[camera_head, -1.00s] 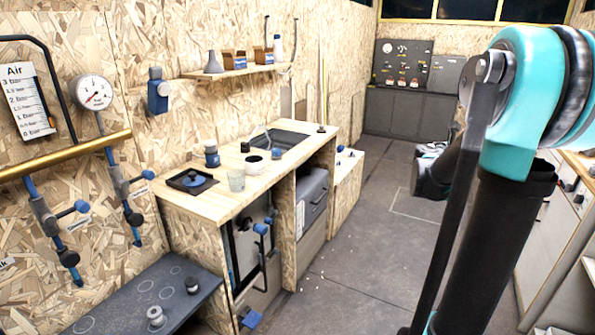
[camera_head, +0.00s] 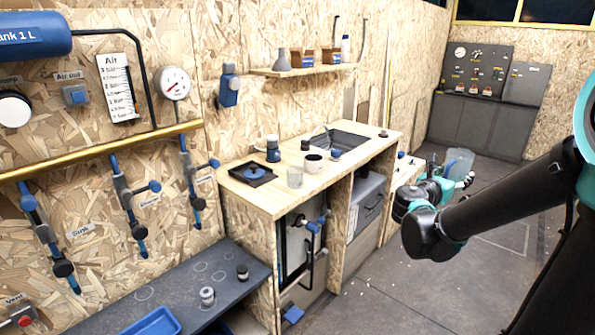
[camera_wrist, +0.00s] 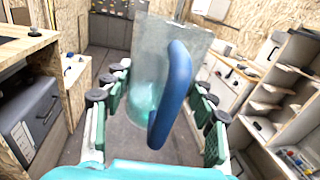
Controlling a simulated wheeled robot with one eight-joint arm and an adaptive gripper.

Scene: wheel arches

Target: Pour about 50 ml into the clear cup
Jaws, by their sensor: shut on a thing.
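The clear cup (camera_head: 295,176) stands upright on the wooden counter near its front edge. My gripper (camera_head: 462,182) is out over the floor, to the right of the counter and well apart from the cup. It is shut on a translucent jug (camera_head: 459,161), which looks about upright. In the wrist view the jug (camera_wrist: 148,50) stands between the fingers, with its blue handle (camera_wrist: 181,85) facing the camera. A little pale greenish liquid seems to show low in the jug. The cup is not in the wrist view.
The counter (camera_head: 240,194) also bears a black tray (camera_head: 252,174), a blue-and-white bottle (camera_head: 273,150), a dark round container (camera_head: 313,163) and a sink (camera_head: 340,138). A shelf (camera_head: 300,69) hangs above. The floor right of the counter is mostly clear.

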